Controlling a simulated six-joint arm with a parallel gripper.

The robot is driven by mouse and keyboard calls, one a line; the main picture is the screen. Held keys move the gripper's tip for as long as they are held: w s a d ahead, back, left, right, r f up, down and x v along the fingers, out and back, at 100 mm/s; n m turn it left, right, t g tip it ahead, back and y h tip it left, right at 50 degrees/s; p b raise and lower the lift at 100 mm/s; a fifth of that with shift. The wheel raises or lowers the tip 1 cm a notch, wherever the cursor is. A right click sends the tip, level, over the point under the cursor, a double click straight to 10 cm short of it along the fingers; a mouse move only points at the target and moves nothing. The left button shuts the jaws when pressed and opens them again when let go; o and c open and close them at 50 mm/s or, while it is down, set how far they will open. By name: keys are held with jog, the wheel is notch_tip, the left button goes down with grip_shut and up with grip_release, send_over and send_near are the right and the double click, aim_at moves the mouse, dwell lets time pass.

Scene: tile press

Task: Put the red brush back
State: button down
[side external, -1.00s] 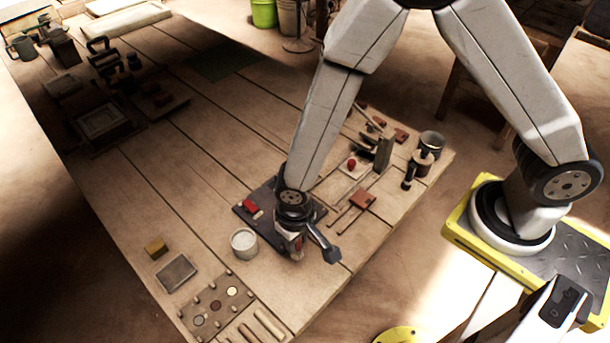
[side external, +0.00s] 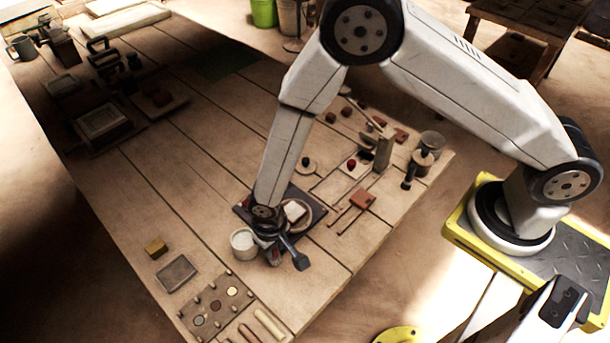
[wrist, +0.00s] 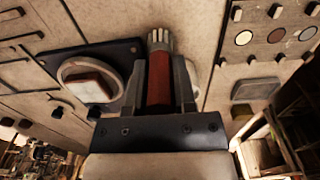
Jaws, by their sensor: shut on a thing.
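My gripper (wrist: 158,72) is shut on the red brush (wrist: 158,84), with a finger on each side of its red handle. The pale bristle end (wrist: 160,39) points away from the wrist, toward the top of the wrist view. In the side view my gripper (side external: 272,248) is beside the white cup (side external: 243,246), near the front edge of the dark plate (side external: 309,208). The brush is too small and covered to make out clearly there. In the wrist view the cup (wrist: 193,76) is partly hidden behind the right finger.
A round dish with a block (wrist: 91,86) sits on the dark plate. A peg board with coloured discs (side external: 219,304) lies near the table's front corner, close to a grey pad (side external: 176,273) and a yellow block (side external: 156,248).

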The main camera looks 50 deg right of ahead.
aim_at(274, 255)
jog(key=shift+w+f, duration=0.1)
jog(key=shift+f, duration=1.5)
jog(key=shift+f, duration=0.15)
jog(key=shift+c, duration=2.2)
grip_release()
jog(key=shift+r, duration=6.15)
